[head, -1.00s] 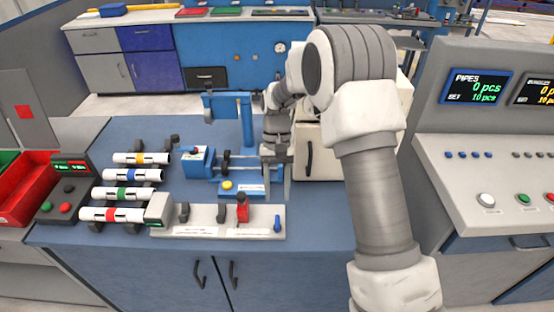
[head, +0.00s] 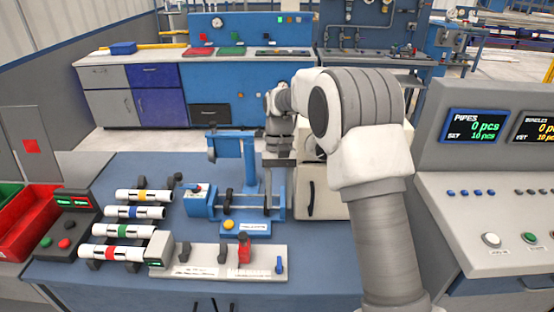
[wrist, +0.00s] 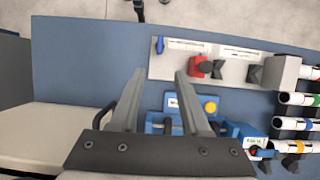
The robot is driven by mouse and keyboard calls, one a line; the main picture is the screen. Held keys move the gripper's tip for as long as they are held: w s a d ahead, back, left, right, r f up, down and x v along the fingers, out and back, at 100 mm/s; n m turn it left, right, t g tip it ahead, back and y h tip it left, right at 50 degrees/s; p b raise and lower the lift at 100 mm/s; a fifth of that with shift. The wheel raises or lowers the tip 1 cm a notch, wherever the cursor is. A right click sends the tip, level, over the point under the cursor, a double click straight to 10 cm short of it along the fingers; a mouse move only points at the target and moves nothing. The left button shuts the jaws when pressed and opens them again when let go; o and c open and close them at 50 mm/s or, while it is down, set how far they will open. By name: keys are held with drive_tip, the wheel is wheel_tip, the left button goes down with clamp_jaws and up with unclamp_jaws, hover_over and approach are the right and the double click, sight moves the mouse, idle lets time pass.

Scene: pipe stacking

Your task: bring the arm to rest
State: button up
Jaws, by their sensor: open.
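My arm reaches from the lower right of the head view over the blue bench (head: 120,172). My gripper (head: 279,195) hangs pointing down over the bench, beside the blue clamp fixture (head: 235,205).
Several white pipes with coloured bands (head: 125,230) lie on holders at the left. A grey plate (head: 215,262) with a red clamp (head: 244,250) lies in front. A pale cabinet (head: 325,195) stands right of the gripper. A control console (head: 490,200) is at far right.

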drive_tip(key=shift+r, duration=0.1)
drive_tip(key=s+d+r+t, duration=0.2)
drive_tip(key=s+d+r, duration=0.25)
drive_tip(key=r, duration=0.25)
drive_tip(key=s+d+r+t, duration=0.3)
drive_tip(key=s+r, duration=0.3)
drive_tip(key=r, duration=0.2)
drive_tip(key=s+d+t, duration=0.2)
drive_tip(key=s, duration=0.5)
drive_tip(key=s+d+t, duration=0.2)
drive_tip(key=s+t, duration=0.1)
drive_tip(key=s, duration=0.5)
drive_tip(key=shift+d, duration=0.35)
